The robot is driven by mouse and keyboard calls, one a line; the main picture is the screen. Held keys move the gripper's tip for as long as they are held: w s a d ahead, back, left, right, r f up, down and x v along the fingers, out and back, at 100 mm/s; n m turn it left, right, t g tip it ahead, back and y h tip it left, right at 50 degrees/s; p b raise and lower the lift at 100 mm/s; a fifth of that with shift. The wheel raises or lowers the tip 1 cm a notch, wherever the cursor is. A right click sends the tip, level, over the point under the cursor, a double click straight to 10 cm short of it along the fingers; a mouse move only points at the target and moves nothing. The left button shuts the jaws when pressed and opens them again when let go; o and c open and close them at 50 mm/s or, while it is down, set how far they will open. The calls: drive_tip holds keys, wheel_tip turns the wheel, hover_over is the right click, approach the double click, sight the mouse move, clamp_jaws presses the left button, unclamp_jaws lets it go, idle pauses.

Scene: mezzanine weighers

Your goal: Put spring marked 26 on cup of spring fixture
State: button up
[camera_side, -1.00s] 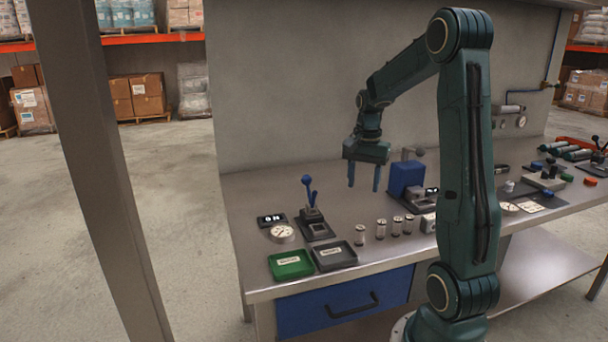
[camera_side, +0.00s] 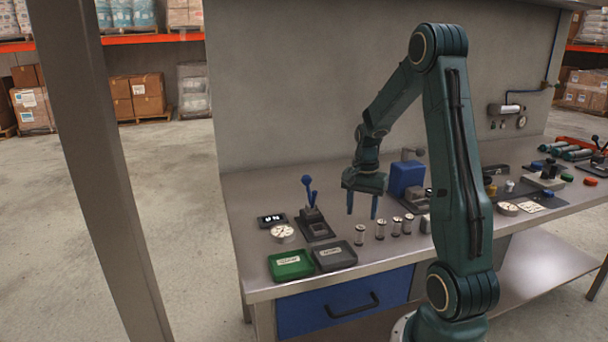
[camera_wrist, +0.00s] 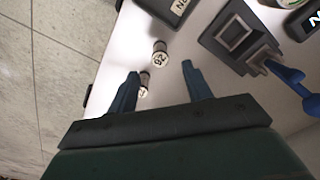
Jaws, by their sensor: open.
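Several small pale cylindrical springs with dark ends stand in a row on the bench; the leftmost spring (camera_side: 359,234) is apart from the gripper. In the wrist view one spring (camera_wrist: 159,54) shows a dark mark on its top, too small to read surely, and another spring (camera_wrist: 143,85) stands near the left finger. My gripper (camera_side: 363,207) is open and empty, pointing down above the bench behind the row. Its two blue fingers also show in the wrist view (camera_wrist: 163,84). I cannot tell which fixture is the spring fixture or see its cup.
A blue-handled clamp (camera_side: 314,228) stands left of the gripper, and a blue block device (camera_side: 406,178) behind right. A green tray (camera_side: 291,265) and a grey tray (camera_side: 334,257) lie at the front. A dial gauge (camera_side: 283,233) and a display (camera_side: 271,220) are at left.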

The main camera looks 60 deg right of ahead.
sight(360, 228)
drive_tip(key=shift+f, duration=0.35)
drive_tip(key=shift+f, duration=2.5)
drive_tip(key=shift+c, duration=0.2)
clamp_jaws()
